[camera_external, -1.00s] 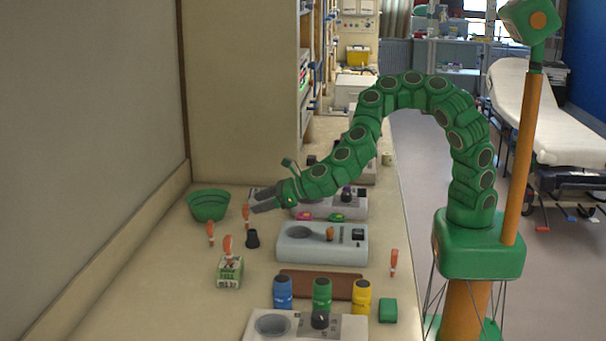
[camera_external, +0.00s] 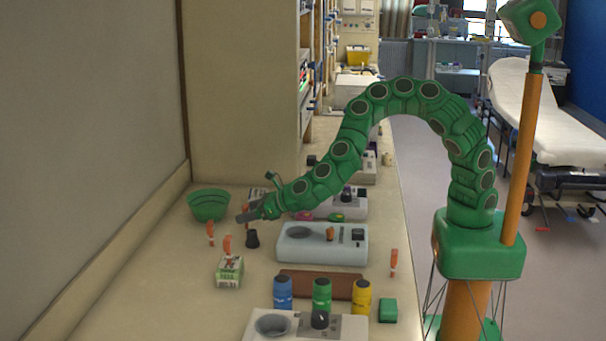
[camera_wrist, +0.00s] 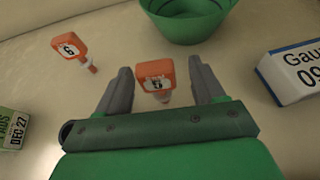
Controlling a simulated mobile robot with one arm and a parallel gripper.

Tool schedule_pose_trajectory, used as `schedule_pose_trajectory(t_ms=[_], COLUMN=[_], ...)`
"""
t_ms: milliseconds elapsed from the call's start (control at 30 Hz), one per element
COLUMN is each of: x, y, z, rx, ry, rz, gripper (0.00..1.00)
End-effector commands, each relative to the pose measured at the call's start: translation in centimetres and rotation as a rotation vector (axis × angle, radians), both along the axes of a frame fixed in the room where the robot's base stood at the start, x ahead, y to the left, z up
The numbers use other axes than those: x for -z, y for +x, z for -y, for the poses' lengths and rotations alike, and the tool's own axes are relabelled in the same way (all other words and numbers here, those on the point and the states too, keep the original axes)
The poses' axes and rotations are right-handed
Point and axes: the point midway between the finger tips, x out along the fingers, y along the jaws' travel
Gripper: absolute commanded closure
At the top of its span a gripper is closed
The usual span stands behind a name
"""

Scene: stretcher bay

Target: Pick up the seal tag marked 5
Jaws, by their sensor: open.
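An orange seal tag (camera_wrist: 155,76) with a white label stands between the fingers of my gripper (camera_wrist: 161,82) in the wrist view. Its small digit is hard to read and looks like a 6. My gripper (camera_external: 240,218) is open, with a finger on each side of the tag and visible gaps. More orange tags stand on the green-white box (camera_external: 228,246), the grey device (camera_external: 330,233) and at the right (camera_external: 394,262).
A green bowl (camera_external: 208,205) stands just beyond my gripper. A gauze box (camera_wrist: 292,73) lies to its right in the wrist view. The counter's left side is clear.

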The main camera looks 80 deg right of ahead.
Motion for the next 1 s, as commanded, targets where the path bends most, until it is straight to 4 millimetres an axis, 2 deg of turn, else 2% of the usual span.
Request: schedule_pose_trajectory(t_ms=[300,600,933,1000], x=[0.9,0.9,0.9,0.9], y=[2.1,2.3,2.2,2.2], z=[-0.1,-0.1,-0.1,-0.1], rx=[-0.002,-0.002,-0.002,-0.002], ry=[0.000,0.001,0.001,0.001], rz=[-0.001,0.000,0.000,0.000], gripper=[0.32,0.32,0.82,0.86])
